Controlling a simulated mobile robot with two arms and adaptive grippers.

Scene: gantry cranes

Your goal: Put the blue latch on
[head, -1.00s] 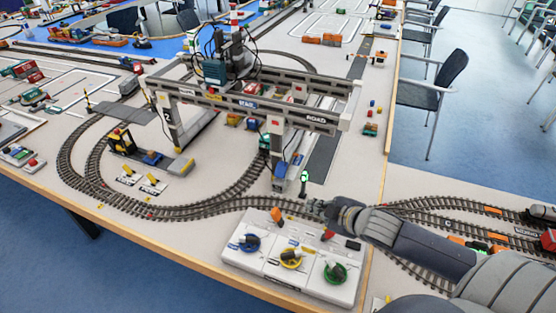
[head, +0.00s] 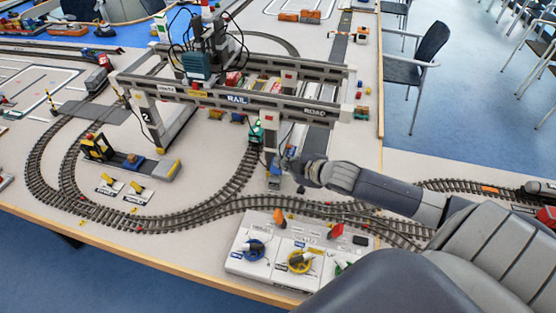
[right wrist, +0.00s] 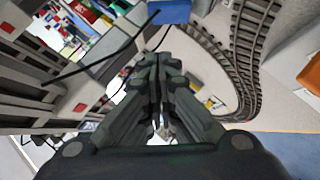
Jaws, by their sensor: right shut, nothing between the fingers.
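A round blue fitting with a dark handle (head: 255,249) sits at the left of the white control panel (head: 236,266). A small blue block (head: 273,182) sits at the foot of the gantry crane's near leg; it seems to be the blue piece at the top of the right wrist view (right wrist: 170,11). I cannot tell which is the latch. My right gripper (head: 286,163) is beside that leg, well above the panel. Its fingers (right wrist: 158,125) are together and empty in the right wrist view. My left gripper is out of view.
The gantry crane (head: 238,98) spans the tracks close to my right gripper, with dark cables hanging from it. A yellow fitting (head: 300,262) is beside the blue one on the panel. My right arm covers part of the panel. Curved rail track (head: 190,216) runs behind it.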

